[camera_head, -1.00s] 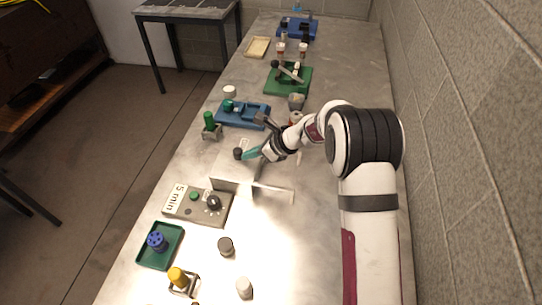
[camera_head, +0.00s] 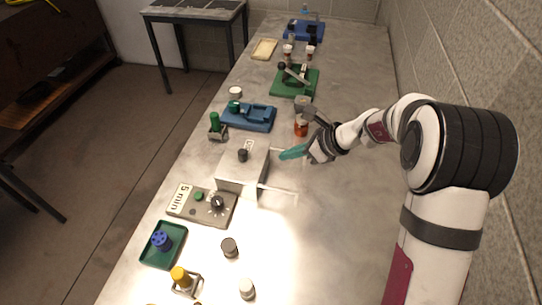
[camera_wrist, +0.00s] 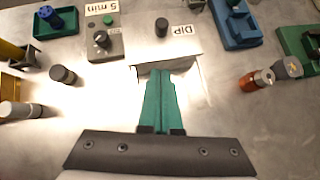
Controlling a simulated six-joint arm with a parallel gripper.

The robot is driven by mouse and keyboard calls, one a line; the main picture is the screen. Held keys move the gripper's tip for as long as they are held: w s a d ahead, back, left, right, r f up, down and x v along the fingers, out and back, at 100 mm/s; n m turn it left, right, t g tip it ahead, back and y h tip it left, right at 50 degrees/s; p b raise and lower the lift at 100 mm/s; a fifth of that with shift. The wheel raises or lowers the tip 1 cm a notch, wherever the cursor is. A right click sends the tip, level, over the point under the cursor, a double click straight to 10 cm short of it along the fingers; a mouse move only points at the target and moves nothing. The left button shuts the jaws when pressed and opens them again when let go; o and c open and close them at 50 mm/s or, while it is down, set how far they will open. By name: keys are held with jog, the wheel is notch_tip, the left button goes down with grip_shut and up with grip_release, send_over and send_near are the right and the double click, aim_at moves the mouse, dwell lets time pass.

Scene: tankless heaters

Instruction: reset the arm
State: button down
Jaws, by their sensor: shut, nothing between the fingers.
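My gripper (camera_head: 284,155) is above the table, just right of a grey metal box with a black knob (camera_head: 243,170). Its teal fingers are shut with nothing between them. In the wrist view the fingers (camera_wrist: 160,78) point at the open side of the same box (camera_wrist: 150,54), whose top carries a "DIP" label. My white arm reaches in from the right.
A "5 min" timer box (camera_head: 202,206) stands in front of the metal box. An orange bottle (camera_head: 301,127) stands close behind my gripper. Blue (camera_head: 248,118) and green (camera_head: 296,83) fixtures lie farther back. A green tray (camera_head: 163,245) is at front left. The table's right side is largely clear.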

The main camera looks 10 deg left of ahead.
jog(key=s+d+r+n+g+h, duration=0.1)
jog(key=s+d+r+n, duration=0.2)
jog(key=s+r+n, duration=0.45)
jog(key=s+d+n+h, duration=0.3)
jog(key=s+d+n, duration=0.1)
jog(key=s, duration=0.8)
jog(key=s+d+n+g+h, duration=0.1)
jog(key=s+d+n, duration=0.3)
jog(key=s, duration=0.9)
jog(key=d+h, duration=0.1)
jog(key=d, duration=0.2)
jog(key=shift+f+g+h, duration=0.3)
jog(key=shift+h, duration=0.1)
